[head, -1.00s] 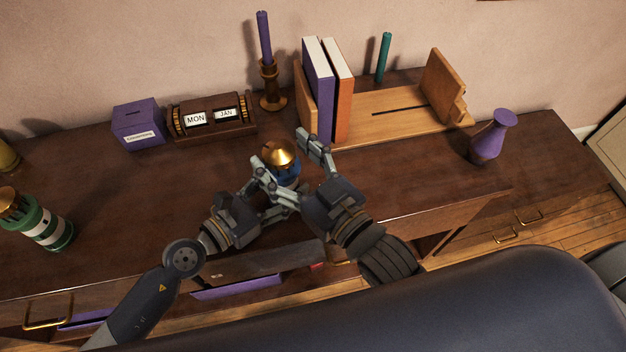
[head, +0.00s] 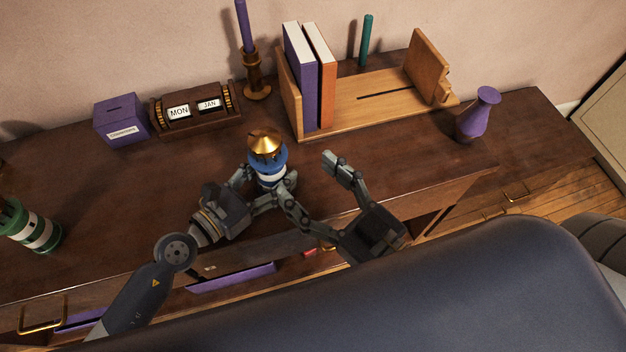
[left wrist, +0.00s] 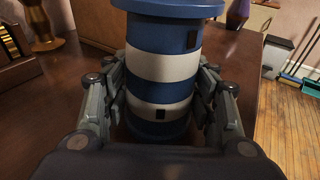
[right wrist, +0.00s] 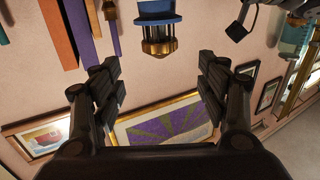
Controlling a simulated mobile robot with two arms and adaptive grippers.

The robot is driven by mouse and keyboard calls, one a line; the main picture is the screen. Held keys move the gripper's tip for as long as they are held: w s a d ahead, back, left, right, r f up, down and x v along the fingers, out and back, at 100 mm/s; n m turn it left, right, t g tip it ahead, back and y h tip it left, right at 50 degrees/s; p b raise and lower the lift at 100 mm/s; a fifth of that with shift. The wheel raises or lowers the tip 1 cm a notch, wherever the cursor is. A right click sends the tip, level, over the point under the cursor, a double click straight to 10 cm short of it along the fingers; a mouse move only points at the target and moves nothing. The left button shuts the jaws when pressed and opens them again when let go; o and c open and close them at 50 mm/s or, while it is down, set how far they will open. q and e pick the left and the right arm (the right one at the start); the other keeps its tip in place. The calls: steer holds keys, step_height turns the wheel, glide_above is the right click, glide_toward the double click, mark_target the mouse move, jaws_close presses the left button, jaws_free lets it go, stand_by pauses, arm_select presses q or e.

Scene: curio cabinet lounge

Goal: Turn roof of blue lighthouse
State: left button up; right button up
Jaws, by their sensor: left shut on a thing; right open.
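The blue lighthouse, with blue and white bands (head: 270,163), stands upright near the front of the wooden cabinet top. Its gold roof (head: 265,142) is on top and uncovered. My left gripper (head: 264,181) is shut around the lighthouse body; the left wrist view shows a finger on each side of the banded body (left wrist: 162,67), with the roof out of frame. My right gripper (head: 309,180) is open and empty, to the right of the lighthouse and apart from the roof. The right wrist view shows the roof (right wrist: 158,36) upside down beyond its open fingers (right wrist: 160,78).
A green-and-white lighthouse (head: 37,230) stands at the left. Behind are a purple box (head: 121,119), a calendar (head: 195,109), a candlestick (head: 256,80) and a bookend rack with books (head: 308,80). A purple vase (head: 478,115) stands right. The cabinet top between is clear.

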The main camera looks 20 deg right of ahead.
stand_by(0.4)
steer(key=n+g+y, duration=1)
steer(key=g, duration=0.1)
glide_toward(265, 143)
steer(key=shift+h, duration=0.3)
steer(key=x, duration=0.3)
steer(key=f+x, duration=0.1)
steer(key=x, duration=0.3)
steer(key=w+x, duration=0.1)
steer(key=x, duration=0.2)
steer(key=shift+w+f, duration=0.15)
steer(key=shift+f, duration=0.05)
steer(key=c, duration=1.1)
